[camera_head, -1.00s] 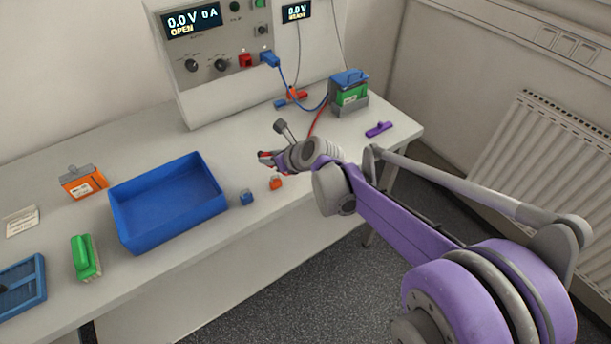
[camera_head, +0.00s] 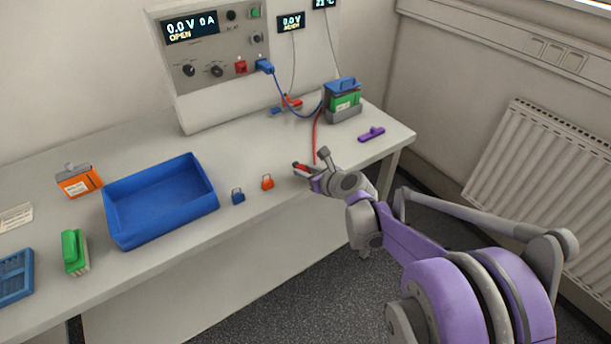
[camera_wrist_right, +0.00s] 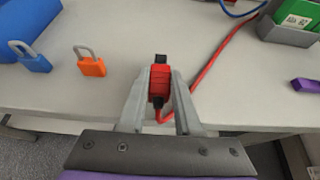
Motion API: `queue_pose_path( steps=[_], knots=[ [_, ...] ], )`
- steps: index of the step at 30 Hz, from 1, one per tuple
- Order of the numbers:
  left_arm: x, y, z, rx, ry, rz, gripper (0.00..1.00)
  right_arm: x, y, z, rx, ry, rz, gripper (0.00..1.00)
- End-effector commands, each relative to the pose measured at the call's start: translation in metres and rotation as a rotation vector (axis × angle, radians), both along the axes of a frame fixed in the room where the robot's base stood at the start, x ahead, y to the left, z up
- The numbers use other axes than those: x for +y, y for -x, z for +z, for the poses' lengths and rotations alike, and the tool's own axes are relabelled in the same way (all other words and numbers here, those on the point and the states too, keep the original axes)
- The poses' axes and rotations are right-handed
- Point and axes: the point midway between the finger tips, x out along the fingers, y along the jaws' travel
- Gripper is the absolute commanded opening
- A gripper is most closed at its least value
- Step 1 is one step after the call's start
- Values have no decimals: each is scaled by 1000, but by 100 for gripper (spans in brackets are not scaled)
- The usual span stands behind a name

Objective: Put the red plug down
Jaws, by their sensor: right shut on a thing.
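The red plug (camera_wrist_right: 159,84) is between the two fingers of my right gripper (camera_wrist_right: 160,88) in the right wrist view. In the head view my right gripper (camera_head: 304,170) is low over the front part of the table, right of the orange padlock, with a bit of the red plug (camera_head: 301,167) showing. The gripper is shut on the plug. I cannot tell whether the plug touches the table. Its red cable (camera_wrist_right: 214,62) runs back toward the green battery (camera_head: 346,102) in its grey holder. My left gripper is not in view.
An orange padlock (camera_head: 267,183) and a blue padlock (camera_head: 238,197) stand left of the gripper, beside a blue tray (camera_head: 203,205). A purple piece (camera_head: 371,134) lies at right. The cycler (camera_head: 215,70) has a blue plug (camera_head: 265,66) in it. The table's front edge is close.

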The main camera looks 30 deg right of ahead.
Motion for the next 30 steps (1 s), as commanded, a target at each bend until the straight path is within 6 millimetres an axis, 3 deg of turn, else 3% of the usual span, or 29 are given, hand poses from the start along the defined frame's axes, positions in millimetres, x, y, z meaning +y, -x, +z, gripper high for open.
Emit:
queue_pose_path(
  steps=[3, 15, 16, 20, 30],
  knots=[
    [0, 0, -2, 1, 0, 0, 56, 0, 0, -13, 0, 0, 0, 0],
    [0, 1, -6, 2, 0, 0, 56, 0, 0, -18, 0, 0, 0, 0],
    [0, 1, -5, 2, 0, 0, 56, 0, 0, -17, 0, 0, 0, 37],
    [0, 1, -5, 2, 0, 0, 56, 0, 0, -17, 0, 0, 0, 61],
    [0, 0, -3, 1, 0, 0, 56, 0, 0, -14, 0, 0, 0, 62]
  ],
)
